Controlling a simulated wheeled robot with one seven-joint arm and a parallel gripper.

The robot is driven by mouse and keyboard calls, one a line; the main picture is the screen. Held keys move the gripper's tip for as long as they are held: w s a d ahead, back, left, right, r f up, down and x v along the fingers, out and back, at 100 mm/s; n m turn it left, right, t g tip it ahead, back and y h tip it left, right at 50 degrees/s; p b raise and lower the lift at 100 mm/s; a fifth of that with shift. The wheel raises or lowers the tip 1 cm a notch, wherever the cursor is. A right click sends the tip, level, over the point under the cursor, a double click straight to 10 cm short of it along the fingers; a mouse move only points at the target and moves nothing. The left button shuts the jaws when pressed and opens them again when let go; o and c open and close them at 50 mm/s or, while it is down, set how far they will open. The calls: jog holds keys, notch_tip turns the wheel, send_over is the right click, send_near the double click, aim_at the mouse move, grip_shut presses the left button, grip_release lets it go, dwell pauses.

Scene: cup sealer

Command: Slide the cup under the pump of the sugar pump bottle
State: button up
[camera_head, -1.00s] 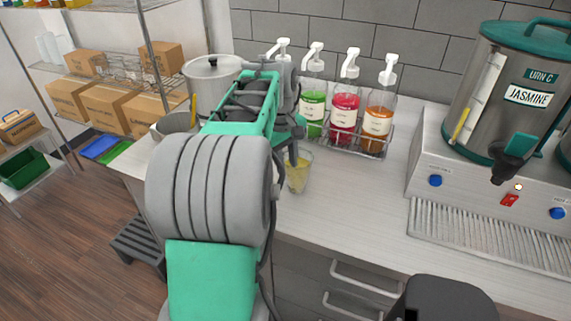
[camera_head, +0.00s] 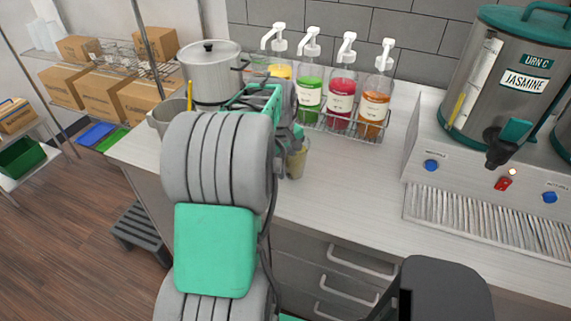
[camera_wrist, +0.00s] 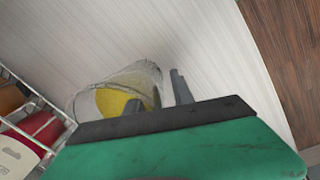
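The cup (camera_head: 299,161) is clear with a yellowish content and stands on the counter in front of the bottle rack. In the wrist view the cup (camera_wrist: 117,88) shows tilted, with yellow inside. My gripper (camera_head: 288,147) is low beside the cup's left side, mostly hidden by my arm. In the wrist view one grey finger of my gripper (camera_wrist: 158,97) stands just right of the cup, and a darker part overlaps the cup's lower edge; whether they touch it is unclear.
The wire rack (camera_head: 352,133) holds the bottles against the tiled wall. A steel pot (camera_head: 208,75) stands at the left. A Jasmine urn (camera_head: 500,90) on a dispenser base with a drip grille (camera_head: 490,222) stands at right. The counter (camera_head: 345,185) between is clear.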

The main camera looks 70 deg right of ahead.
grip_shut()
dwell(1.3)
